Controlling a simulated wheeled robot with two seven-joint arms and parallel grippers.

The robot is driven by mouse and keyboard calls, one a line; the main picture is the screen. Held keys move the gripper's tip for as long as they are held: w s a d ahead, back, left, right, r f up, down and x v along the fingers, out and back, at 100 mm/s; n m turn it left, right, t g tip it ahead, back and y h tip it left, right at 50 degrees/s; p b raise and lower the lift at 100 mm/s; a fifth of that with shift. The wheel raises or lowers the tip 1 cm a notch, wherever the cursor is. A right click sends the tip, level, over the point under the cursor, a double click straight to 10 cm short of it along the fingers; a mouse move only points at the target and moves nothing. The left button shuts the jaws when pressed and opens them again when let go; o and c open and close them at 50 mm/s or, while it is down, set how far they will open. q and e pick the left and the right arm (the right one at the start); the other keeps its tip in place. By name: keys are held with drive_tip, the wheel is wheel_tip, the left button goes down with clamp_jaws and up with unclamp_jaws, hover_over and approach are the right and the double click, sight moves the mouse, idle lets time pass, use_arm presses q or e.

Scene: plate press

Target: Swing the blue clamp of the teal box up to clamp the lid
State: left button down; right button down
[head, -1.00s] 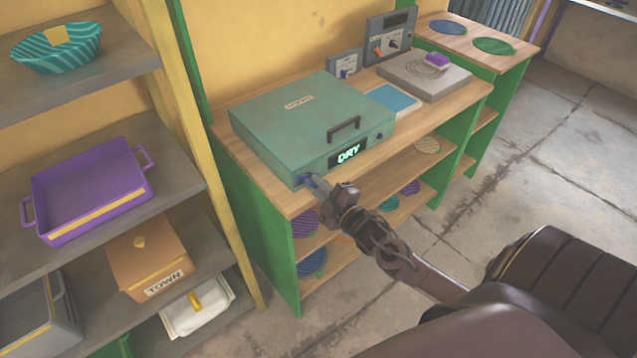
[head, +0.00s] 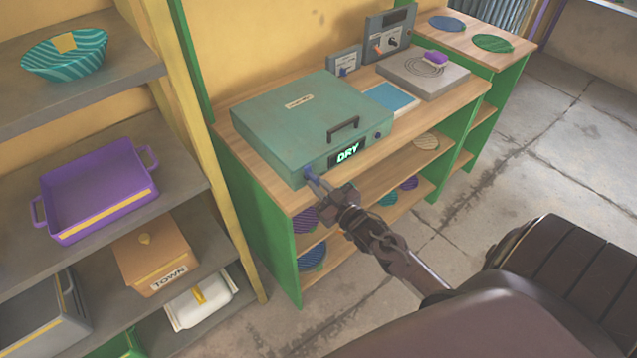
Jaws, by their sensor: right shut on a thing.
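The teal box (head: 285,122) sits on the wooden bench with its lid down. Its lid has a dark handle (head: 343,129), and a lit "DRY" display (head: 347,152) is on its front. The blue clamp (head: 309,172) is at the left end of the box's front, with its upper part showing against the front face. My right gripper (head: 318,183) is shut on the blue clamp, reaching it from the lower right; the fingers partly hide the clamp. My left gripper is not in view.
A small dark blue round part (head: 378,133) is at the right end of the box's front. Right of the box are a blue pad (head: 391,99) and a grey slab (head: 424,78) with a purple block. A shelf with a purple tray (head: 97,193) stands at the left.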

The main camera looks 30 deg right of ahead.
drive_tip(key=shift+m, duration=0.8)
drive_tip(key=shift+f, duration=0.1)
drive_tip(key=c, duration=1.4)
unclamp_jaws()
drive_tip(key=shift+c, duration=0.2)
drive_tip(key=s+b, duration=0.1)
drive_tip(key=s, duration=0.6)
drive_tip(key=shift+s+d, duration=0.3)
drive_tip(key=shift+s, duration=0.1)
